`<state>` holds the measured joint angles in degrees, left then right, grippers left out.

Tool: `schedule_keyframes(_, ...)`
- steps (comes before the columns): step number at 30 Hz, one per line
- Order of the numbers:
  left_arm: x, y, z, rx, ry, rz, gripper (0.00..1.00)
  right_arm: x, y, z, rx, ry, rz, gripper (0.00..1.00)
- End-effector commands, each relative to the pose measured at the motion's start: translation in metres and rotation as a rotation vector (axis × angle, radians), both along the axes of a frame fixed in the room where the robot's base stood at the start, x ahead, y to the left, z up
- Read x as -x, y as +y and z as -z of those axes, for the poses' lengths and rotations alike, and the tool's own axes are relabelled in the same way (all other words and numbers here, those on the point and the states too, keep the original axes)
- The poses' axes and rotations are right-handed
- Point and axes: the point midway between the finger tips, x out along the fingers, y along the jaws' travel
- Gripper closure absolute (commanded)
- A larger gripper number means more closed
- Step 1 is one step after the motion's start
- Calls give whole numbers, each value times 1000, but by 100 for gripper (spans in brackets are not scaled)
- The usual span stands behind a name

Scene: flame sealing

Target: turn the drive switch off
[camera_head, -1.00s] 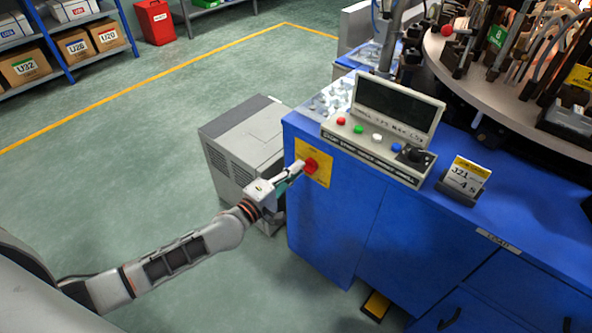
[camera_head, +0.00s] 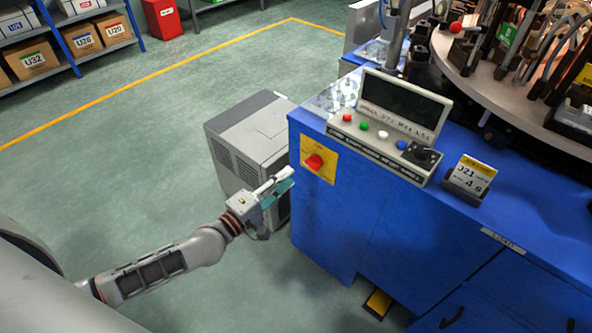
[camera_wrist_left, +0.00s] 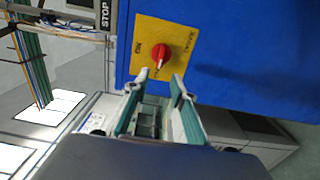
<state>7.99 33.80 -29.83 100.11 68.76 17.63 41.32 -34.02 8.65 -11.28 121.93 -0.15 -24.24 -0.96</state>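The drive switch is a red rotary knob (camera_head: 314,162) on a yellow plate (camera_head: 325,175) on the side of the blue machine cabinet. It shows also in my left wrist view as a red knob (camera_wrist_left: 160,52), with a pale mark on its lower part pointing down the picture. The lettering around it is too small to read surely. My left gripper (camera_head: 288,179) is just left of and below the plate, apart from the knob and empty. In its wrist view the two fingers (camera_wrist_left: 162,78) stand apart, below the knob. My right gripper is not in view.
Above the switch, a control panel (camera_head: 380,145) with coloured buttons and a dark screen sits on the blue cabinet (camera_head: 400,230). A grey box unit (camera_head: 245,140) stands on the floor behind my left gripper. Open floor (camera_head: 150,150) lies to the left.

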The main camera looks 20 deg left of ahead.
Motion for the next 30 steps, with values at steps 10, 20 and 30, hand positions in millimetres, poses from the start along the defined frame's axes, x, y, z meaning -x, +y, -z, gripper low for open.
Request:
schedule_keyframes(10, 46, 17, 0, 0, 1, 0, 75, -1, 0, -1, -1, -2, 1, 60)
schedule_keyframes(20, 49, 18, -1, 0, -1, 0, 75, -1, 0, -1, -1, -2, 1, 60)
schedule_keyframes(30, 52, 14, -2, -19, -7, 6, 75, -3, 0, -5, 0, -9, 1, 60)
